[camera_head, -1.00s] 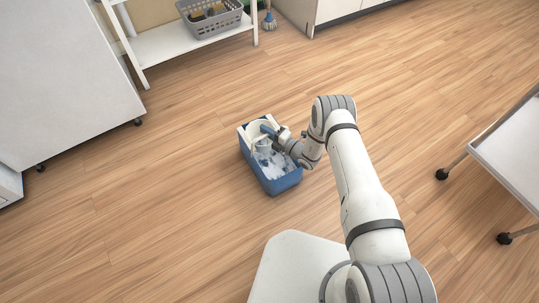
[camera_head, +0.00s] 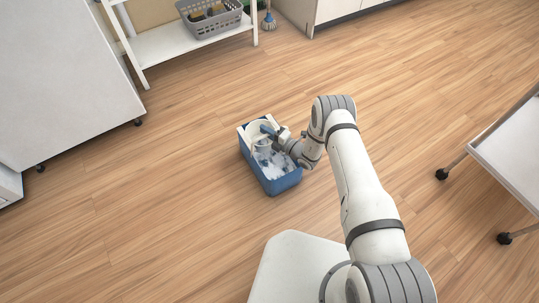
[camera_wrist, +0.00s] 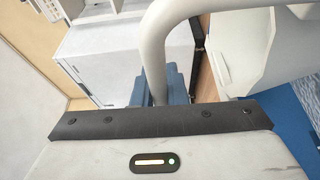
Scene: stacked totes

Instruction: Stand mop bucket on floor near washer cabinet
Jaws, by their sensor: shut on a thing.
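The mop bucket (camera_head: 270,178) is a blue rectangular tub with a white wringer part and a pale loop handle, upright in the middle of the head view. I cannot tell whether its base touches the floor. My gripper (camera_head: 270,131) is at its upper side. In the wrist view, the blue fingers of my gripper (camera_wrist: 172,84) are shut on the pale handle (camera_wrist: 158,45), with the wringer part to the right. A large white cabinet (camera_head: 60,85) stands at the left, and another white cabinet (camera_head: 335,10) at the top. Neither is labelled as the washer cabinet.
A white shelf (camera_head: 165,43) with a grey basket (camera_head: 210,20) stands at the upper left. A mop head (camera_head: 269,22) is beside it. A white cart (camera_head: 515,150) on castors stands at the right edge. Wood floor around the bucket is clear.

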